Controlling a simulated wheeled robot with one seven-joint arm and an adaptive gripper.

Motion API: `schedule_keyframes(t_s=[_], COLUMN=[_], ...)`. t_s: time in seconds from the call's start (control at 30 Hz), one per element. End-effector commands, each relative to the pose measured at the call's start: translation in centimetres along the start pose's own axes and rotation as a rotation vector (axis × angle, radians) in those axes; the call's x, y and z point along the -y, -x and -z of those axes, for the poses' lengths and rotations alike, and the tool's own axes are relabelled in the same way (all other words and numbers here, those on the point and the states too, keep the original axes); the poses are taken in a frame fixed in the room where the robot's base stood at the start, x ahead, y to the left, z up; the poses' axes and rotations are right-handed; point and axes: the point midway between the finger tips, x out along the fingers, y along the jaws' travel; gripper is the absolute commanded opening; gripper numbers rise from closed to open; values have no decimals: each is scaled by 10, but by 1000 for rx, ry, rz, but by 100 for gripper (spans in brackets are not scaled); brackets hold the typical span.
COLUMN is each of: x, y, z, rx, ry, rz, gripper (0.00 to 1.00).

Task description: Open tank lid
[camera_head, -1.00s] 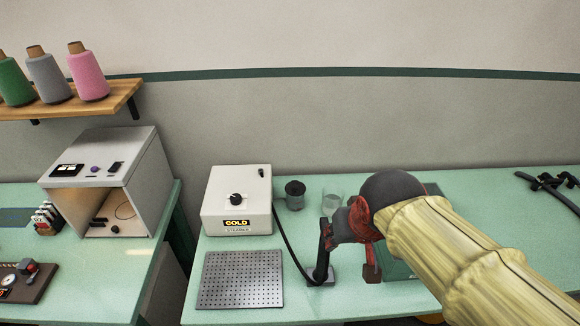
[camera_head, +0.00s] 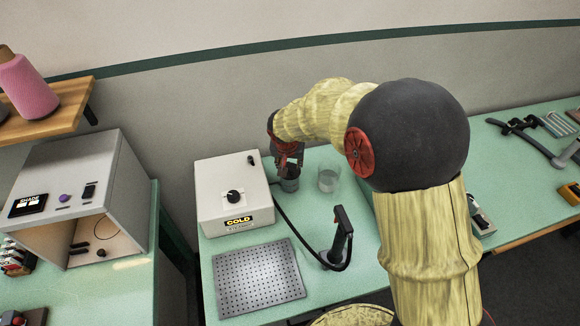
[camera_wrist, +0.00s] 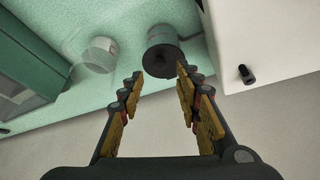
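A small dark grey cylinder, which looks like the tank (camera_head: 289,184), stands on the green table close to the right side of the white steamer box (camera_head: 232,192). Its dark round top (camera_wrist: 165,60) faces the wrist camera; I cannot make out a separate lid edge. My gripper (camera_head: 288,163) is right at the top of the cylinder in the head view and partly hides it. In the wrist view my gripper (camera_wrist: 160,74) is open, fingers apart and empty between them, with the cylinder just beyond the fingertips. I cannot tell whether they touch it.
A clear glass (camera_head: 328,180) stands close to the right of the cylinder. A black hand tool (camera_head: 340,238) stands upright on the table, its hose running to the steamer. A perforated metal plate (camera_head: 260,279) lies in front. The wall is behind.

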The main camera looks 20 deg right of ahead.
Motion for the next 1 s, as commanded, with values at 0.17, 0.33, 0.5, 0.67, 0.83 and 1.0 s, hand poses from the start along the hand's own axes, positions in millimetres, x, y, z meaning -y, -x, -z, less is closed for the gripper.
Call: schedule_keyframes(t_s=[0.17,0.33,0.5,0.67,0.83,1.0], x=[-1,-1,0,0,0,0], y=[-30,-47,-52,-52,-52,-52], z=[-1,-1,0,0,0,0], rx=[3,2,0,0,1,1], ry=[0,0,0,0,1,1], rz=[-2,-1,0,0,0,0], gripper=[34,34,34,34,26,17])
